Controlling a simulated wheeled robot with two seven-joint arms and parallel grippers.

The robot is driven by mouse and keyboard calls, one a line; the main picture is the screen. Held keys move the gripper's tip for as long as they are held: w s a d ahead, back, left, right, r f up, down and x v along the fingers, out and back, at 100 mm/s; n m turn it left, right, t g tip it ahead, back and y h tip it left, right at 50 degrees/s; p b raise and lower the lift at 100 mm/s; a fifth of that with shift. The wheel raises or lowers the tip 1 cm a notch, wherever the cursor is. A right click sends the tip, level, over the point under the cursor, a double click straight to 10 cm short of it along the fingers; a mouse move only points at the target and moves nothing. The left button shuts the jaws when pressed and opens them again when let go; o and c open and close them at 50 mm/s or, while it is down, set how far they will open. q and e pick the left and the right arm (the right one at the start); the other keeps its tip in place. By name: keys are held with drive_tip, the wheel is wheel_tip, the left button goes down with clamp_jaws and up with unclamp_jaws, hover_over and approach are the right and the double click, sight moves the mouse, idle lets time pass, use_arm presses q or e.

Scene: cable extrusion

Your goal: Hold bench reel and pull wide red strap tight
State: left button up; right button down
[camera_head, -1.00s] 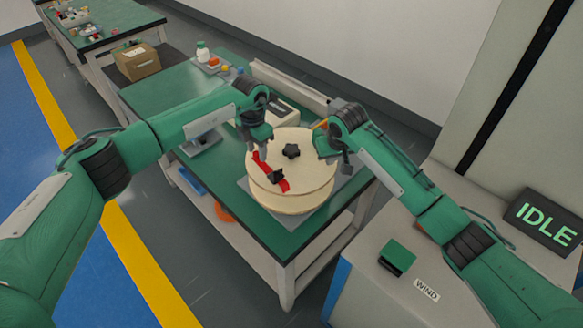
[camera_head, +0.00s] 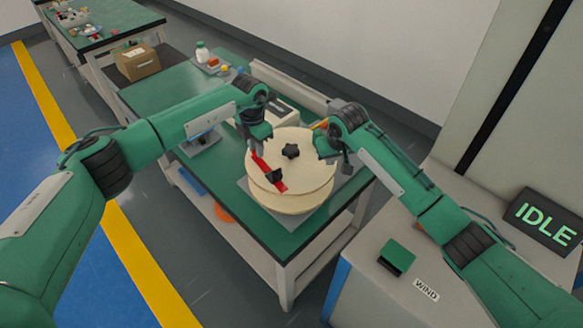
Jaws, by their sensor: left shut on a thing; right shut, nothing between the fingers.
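The bench reel (camera_head: 302,175), a pale round spool with a black star knob (camera_head: 291,151) on top, sits at the near end of the green bench. The wide red strap (camera_head: 264,170) runs over the reel's left part, through a black buckle (camera_head: 274,176). My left gripper (camera_head: 253,150) is shut on the strap's far end at the reel's upper left edge. My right gripper (camera_head: 338,158) is shut and empty at the reel's right edge; I cannot tell whether it touches the reel.
A grey device (camera_head: 281,113) stands behind the reel. A cardboard box (camera_head: 137,62), a white bottle (camera_head: 202,51) and small coloured items are farther back. The bench's left surface is mostly clear.

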use_arm(q)
drive_tip(key=o, duration=0.9)
drive_tip(key=shift+w+a, duration=0.15)
drive_tip(key=shift+a, duration=0.05)
drive_tip(key=shift+c, duration=0.2)
use_arm(e)
drive_tip(key=shift+a, duration=0.1)
use_arm(q)
drive_tip(key=shift+r, duration=0.1)
drive_tip(key=shift+r, duration=3.9)
use_arm(e)
wheel_tip(320, 180, up, 6)
drive_tip(key=p, duration=0.6)
use_arm(q)
wheel_tip(320, 180, up, 6)
drive_tip(key=shift+r, duration=0.2)
drive_tip(key=shift+f, duration=0.1)
use_arm(e)
drive_tip(key=shift+r, duration=0.1)
use_arm(q)
drive_tip(key=shift+f+b, duration=1.25)
drive_tip(key=shift+f, duration=0.1)
use_arm(e)
drive_tip(key=v, duration=1.3)
drive_tip(key=shift+s+r, duration=0.15)
drive_tip(key=shift+r, duration=0.1)
